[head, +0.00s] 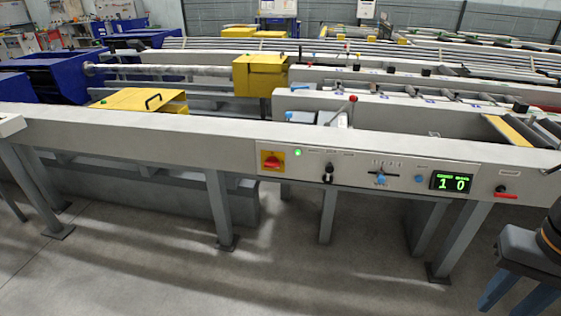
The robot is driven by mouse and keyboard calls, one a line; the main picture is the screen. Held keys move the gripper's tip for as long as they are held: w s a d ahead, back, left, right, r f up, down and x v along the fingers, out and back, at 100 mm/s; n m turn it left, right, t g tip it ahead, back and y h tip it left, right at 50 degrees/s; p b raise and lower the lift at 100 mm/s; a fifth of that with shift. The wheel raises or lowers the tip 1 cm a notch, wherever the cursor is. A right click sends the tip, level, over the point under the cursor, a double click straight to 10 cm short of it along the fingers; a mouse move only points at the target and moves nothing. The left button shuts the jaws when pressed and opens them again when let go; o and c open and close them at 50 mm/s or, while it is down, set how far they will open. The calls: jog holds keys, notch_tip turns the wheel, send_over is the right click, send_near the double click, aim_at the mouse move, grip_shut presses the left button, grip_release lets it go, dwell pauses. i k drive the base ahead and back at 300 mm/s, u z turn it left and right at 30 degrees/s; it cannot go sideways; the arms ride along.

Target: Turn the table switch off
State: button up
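A grey control panel (390,165) is set in the front rail of the runout table. At its left end is a red rotary switch (271,162) on a yellow plate, its handle tilted slightly. A green lamp (297,153) beside it is lit. The labels are too small to read, so I cannot tell which one is named the table switch. My gripper (512,297) is at the lower right edge, partly cut off, its two blue fingers apart and empty, well away from the panel.
A display (451,182) with green digits, a blue button (420,179) and a red handle (505,195) are also on the front rail. Grey legs (221,210) stand under it. The floor (290,275) in front is clear. Yellow covers (140,100) lie behind the rail.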

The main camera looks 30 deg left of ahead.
aim_at(271, 162)
jog(key=u, duration=0.5)
jog(key=i, duration=1)
jog(key=u, duration=0.75)
